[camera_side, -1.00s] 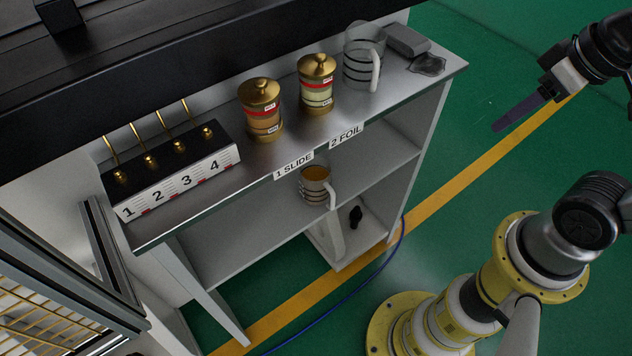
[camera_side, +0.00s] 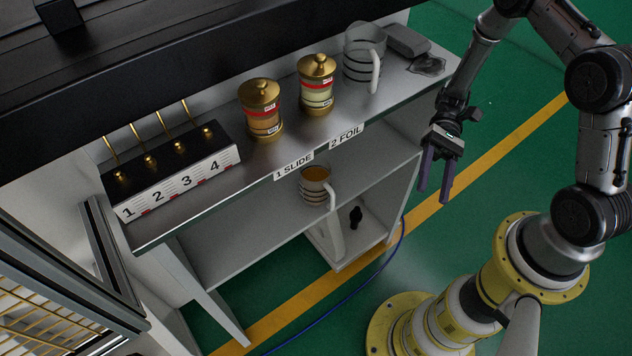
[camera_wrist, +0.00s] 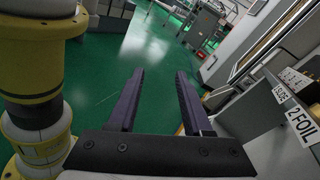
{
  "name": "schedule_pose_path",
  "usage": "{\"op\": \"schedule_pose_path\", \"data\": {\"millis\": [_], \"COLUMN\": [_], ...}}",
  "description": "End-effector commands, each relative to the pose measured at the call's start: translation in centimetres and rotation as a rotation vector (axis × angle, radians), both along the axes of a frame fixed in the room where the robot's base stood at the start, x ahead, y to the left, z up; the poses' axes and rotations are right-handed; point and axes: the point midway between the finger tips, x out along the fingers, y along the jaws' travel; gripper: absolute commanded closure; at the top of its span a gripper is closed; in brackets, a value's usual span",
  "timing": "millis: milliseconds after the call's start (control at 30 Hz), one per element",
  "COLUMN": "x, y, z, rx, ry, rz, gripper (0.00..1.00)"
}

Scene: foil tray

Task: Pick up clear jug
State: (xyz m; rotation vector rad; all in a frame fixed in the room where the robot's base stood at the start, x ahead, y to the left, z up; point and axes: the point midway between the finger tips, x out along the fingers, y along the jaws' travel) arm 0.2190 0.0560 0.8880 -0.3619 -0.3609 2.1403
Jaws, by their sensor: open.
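The clear jug (camera_side: 362,50) stands upright at the right end of the top shelf in the side view, a see-through grey vessel with dark bands and a pale handle toward the front. My gripper (camera_side: 434,190) is open and empty, fingers pointing down, in front of the right end of the shelf unit and below and to the right of the jug. In the wrist view my two dark fingers (camera_wrist: 158,85) are apart with only green floor between them. The jug does not show in the wrist view.
Two brass-lidded jars (camera_side: 261,110) (camera_side: 316,86) stand left of the jug. A grey block (camera_side: 407,41) and crumpled foil (camera_side: 427,65) lie right of it. A numbered rack (camera_side: 172,165) is at left. A banded mug with amber contents (camera_side: 315,186) sits on the lower shelf.

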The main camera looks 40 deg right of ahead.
Motion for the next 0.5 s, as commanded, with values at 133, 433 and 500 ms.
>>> {"op": "schedule_pose_path", "data": {"millis": [133, 433, 500], "x": [4.2, 12.1, 12.7], "y": [0.1, -2.1, -2.5], "z": [-5.6, -16.2, -17.2], "rx": [0.036, 0.050, 0.053], "ry": [0.142, 0.376, 0.401], "rz": [-0.259, -0.759, -0.808], "gripper": [0.50, 0.50, 0.50]}}
